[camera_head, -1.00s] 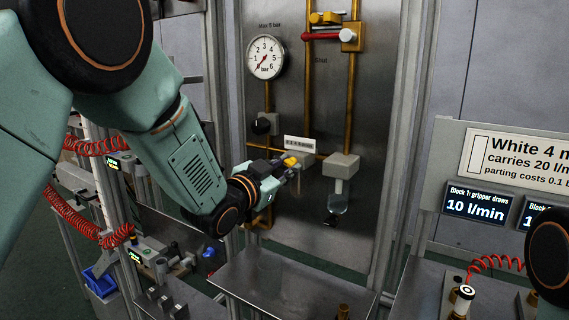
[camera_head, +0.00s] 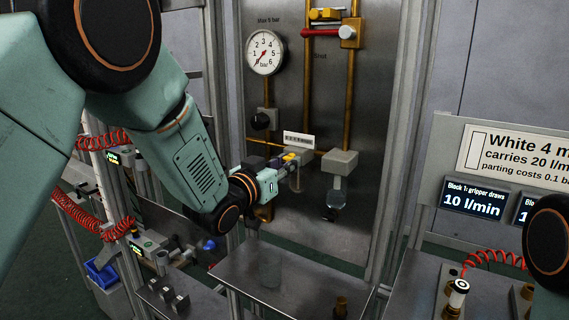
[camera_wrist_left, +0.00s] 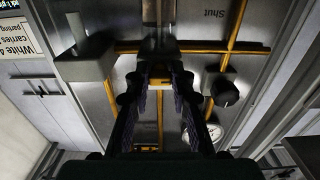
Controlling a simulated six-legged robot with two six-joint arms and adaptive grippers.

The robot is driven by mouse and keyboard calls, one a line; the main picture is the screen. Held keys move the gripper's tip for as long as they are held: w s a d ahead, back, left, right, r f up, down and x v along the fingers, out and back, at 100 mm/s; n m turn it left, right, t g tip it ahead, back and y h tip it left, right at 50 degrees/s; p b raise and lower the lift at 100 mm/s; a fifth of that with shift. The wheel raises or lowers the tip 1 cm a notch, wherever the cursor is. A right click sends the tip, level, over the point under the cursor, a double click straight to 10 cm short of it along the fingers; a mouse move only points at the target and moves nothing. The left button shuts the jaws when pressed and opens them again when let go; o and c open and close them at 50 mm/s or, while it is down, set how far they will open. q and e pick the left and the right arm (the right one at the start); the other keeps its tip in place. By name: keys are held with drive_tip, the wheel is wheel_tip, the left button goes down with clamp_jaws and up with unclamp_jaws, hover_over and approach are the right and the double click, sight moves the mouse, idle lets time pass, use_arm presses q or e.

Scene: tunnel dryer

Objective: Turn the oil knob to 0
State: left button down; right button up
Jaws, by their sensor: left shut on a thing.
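The small yellow oil knob (camera_head: 290,157) is on the front of a grey block on the steel panel, just below a white scale plate (camera_head: 299,139). The scale's marks are too small to read. My left gripper (camera_head: 284,163) reaches it from the left and is shut on it, covering most of it. The knob's setting cannot be read. My right gripper is out of view.
A black knob (camera_head: 260,121) and a pressure gauge (camera_head: 264,52) are close at the upper left. A grey block with a clear bowl (camera_head: 336,199) hangs on the right. A red-handled valve (camera_head: 322,32) is above. A steel shelf (camera_head: 290,287) lies below.

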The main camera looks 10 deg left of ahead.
use_arm(q)
drive_tip(key=c, duration=1.1)
unclamp_jaws()
drive_tip(key=shift+c, duration=0.2)
drive_tip(key=v, duration=1.2)
